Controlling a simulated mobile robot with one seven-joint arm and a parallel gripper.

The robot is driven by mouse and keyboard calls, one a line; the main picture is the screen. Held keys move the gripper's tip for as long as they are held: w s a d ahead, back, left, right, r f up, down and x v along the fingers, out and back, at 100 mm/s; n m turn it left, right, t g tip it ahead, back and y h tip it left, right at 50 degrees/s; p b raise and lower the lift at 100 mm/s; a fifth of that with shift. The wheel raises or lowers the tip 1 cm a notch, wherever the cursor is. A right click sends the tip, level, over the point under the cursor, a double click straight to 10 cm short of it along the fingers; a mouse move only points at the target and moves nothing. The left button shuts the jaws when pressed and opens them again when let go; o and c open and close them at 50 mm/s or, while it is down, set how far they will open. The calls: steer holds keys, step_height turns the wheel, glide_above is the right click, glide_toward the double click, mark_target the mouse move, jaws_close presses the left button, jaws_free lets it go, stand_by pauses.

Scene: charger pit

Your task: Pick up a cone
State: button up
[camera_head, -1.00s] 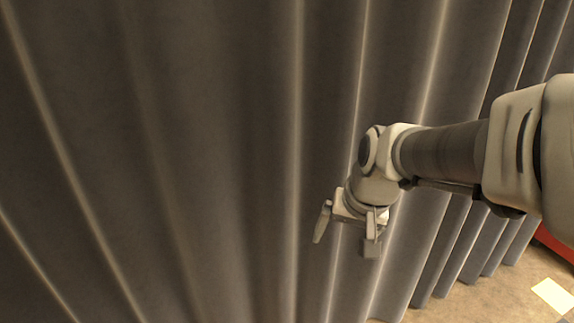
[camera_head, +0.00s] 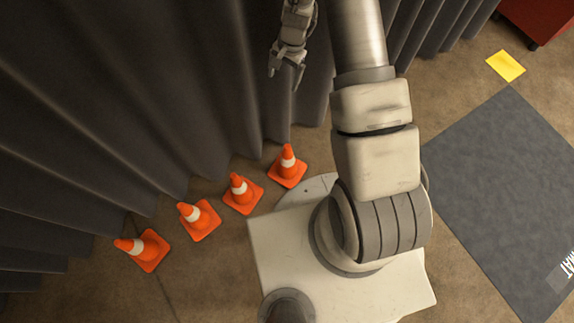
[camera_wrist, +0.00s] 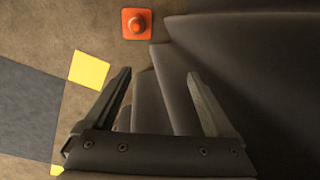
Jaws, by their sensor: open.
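Several orange cones with white bands stand in a slanted row on the floor, left of my base in the head view: the nearest to my arm (camera_head: 288,167), a second (camera_head: 241,194), a third (camera_head: 198,219) and the far left one (camera_head: 147,250). My gripper (camera_head: 285,80) is open and empty, up by the grey curtain, above the row in the picture and apart from every cone. In the wrist view, one cone (camera_wrist: 137,23) shows from above, beyond the open fingers (camera_wrist: 160,73). I cannot tell which cone it is.
The grey curtain (camera_head: 150,90) hangs in folds behind the cones and close to my gripper. A dark mat (camera_head: 505,190) lies on the right, with a yellow square (camera_head: 505,66) beyond it. A red object (camera_head: 540,20) stands at the top right. Brown floor is bare between.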

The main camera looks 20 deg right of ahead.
mark_target(288, 146)
steer(key=s+f+m+b, duration=0.1)
steer(key=f+b, duration=0.1)
steer(key=f, duration=0.9)
steer(key=s+f+b, duration=0.2)
steer(key=f+b, duration=0.1)
steer(key=f, duration=0.8)
steer(key=s+f+m+g+b, duration=0.1)
steer(key=s+f+b, duration=0.1)
steer(key=f, duration=0.8)
steer(key=shift+s+d+f+m+b, duration=0.15)
steer(key=shift+f+m+b, duration=0.2)
steer(key=shift+b, duration=0.25)
steer(key=shift+a+f+b, duration=0.15)
steer(key=shift+f+b, duration=0.6)
steer(key=shift+f, duration=0.75)
steer(key=shift+a+f+b, duration=0.1)
steer(key=shift+f+b, duration=0.65)
steer(key=shift+f, duration=0.75)
steer(key=shift+r, duration=0.1)
jaws_close()
